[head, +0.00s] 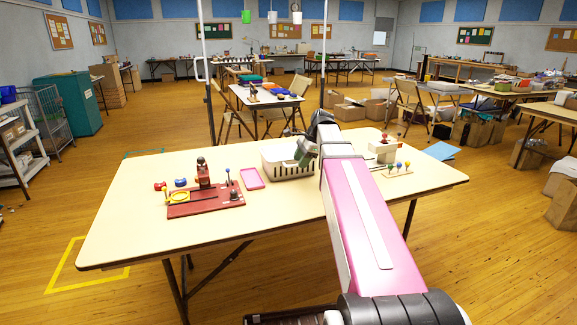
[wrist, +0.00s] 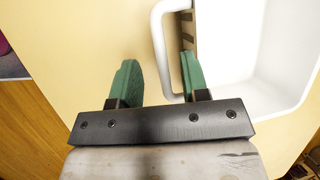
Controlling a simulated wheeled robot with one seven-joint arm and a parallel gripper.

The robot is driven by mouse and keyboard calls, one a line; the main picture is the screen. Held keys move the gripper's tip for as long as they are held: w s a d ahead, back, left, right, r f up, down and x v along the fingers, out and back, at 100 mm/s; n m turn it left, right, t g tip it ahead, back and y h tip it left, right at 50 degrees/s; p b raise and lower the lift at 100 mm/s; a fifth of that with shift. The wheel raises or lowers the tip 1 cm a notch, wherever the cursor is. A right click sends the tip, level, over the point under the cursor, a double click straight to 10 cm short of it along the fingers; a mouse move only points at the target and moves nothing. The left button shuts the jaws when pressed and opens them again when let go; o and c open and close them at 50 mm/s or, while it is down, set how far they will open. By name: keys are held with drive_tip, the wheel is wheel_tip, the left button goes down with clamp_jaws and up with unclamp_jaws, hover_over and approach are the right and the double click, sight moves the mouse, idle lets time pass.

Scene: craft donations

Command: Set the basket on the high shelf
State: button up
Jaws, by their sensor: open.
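The white slotted basket (head: 272,161) stands upright on the near table (head: 130,215), right of the pink tray. In the wrist view its white interior (wrist: 285,60) looks empty, and its looped handle (wrist: 157,50) sticks out to the left. My gripper (head: 307,152) is at the basket's right side. In the wrist view my gripper (wrist: 157,80) is open, with one green finger outside the handle and the other within the loop, beside the basket wall. I cannot tell whether either finger touches it. No shelf is clearly the high shelf; a white shelf rack (head: 18,150) stands far left.
A red board with tools (head: 205,200) and a pink tray (head: 252,178) lie left of the basket. A white device (head: 383,151) and a small peg stand (head: 397,170) are to the right. Upright poles (head: 207,80) rise behind the table. The table's left end is clear.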

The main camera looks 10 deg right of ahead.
sight(290, 163)
drive_tip(key=shift+x, duration=2.55)
drive_tip(key=shift+w, duration=0.15)
clamp_jaws()
